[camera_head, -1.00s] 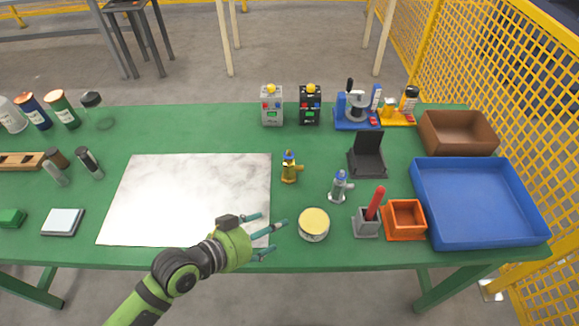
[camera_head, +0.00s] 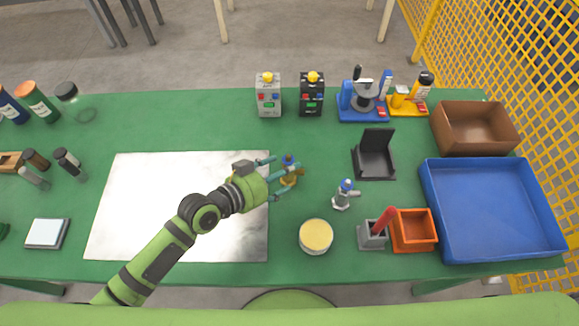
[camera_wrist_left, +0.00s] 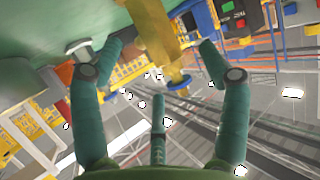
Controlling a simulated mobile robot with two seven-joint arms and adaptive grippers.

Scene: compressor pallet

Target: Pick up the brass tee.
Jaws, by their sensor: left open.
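The brass tee (camera_head: 289,180), gold with a blue top, stands upright on the green table just right of the white marbled plate. My left gripper (camera_head: 279,179) is open at the tee, its teal fingers spread on either side of it. In the left wrist view the tee's brass body (camera_wrist_left: 152,28) shows large at the top, with its side branch pointing between the open fingers (camera_wrist_left: 160,72). I cannot tell whether any finger touches it. My right gripper is not in view.
A silver tee (camera_head: 343,196) with a blue top stands close by on the right. A round cream-lidded tin (camera_head: 316,236) sits in front. Further right are a black stand (camera_head: 375,163), an orange box (camera_head: 413,244) and a blue tray (camera_head: 490,210).

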